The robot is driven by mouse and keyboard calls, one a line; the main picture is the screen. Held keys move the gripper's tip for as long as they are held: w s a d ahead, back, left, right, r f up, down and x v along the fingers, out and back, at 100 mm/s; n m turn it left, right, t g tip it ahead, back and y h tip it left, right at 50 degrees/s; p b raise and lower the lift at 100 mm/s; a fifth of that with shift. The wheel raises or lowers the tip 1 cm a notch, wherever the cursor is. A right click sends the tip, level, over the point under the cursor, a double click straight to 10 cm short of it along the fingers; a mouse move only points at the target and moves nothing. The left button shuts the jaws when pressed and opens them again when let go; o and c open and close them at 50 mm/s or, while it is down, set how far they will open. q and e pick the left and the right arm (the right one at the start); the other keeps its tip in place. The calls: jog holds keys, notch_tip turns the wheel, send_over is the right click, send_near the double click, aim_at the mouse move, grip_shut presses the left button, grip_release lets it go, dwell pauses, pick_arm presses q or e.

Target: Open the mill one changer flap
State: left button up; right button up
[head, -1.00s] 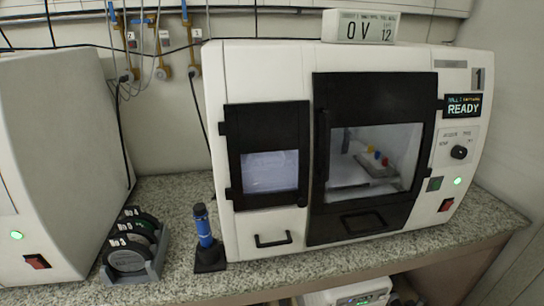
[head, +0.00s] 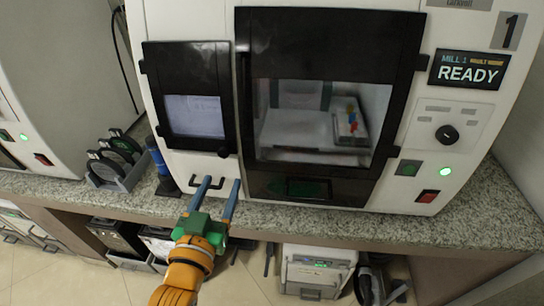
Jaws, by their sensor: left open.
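Mill 1 (head: 205,25) is the white machine with a "1" plate and a READY display. The smaller black-framed flap (head: 164,60) on its left front is shut, with a pale window and a small round knob (head: 222,153) at its lower right corner. I take this to be the changer flap. My left gripper (head: 222,182), green with blue fingers on an orange wrist, is open with nothing between its fingers. Its fingertips point up at the mill front, below the knob and over the black bar handle (head: 193,182). Contact cannot be told. My right gripper is out of view.
The mill's large black door (head: 330,25) is shut beside the flap. A disc rack (head: 134,178) and a blue-handled tool (head: 158,158) stand on the granite counter (head: 300,217) at the left. A white box (head: 318,270) sits under the counter.

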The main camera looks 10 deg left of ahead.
aim_at(223, 154)
pick_arm(q)
jog(key=w, duration=0.1)
jog(key=w+a+r, duration=0.1)
jog(key=w+r, duration=0.1)
jog(key=shift+a+p, duration=0.3)
jog(key=shift+p, duration=0.1)
jog(key=w, duration=0.3)
jog(key=shift+w+f, duration=0.3)
jog(key=shift+w, duration=0.1)
jog(key=shift+d, duration=0.2)
jog(key=shift+s+a, duration=0.1)
jog(key=shift+a, duration=0.05)
jog(key=c, duration=0.4)
grip_shut()
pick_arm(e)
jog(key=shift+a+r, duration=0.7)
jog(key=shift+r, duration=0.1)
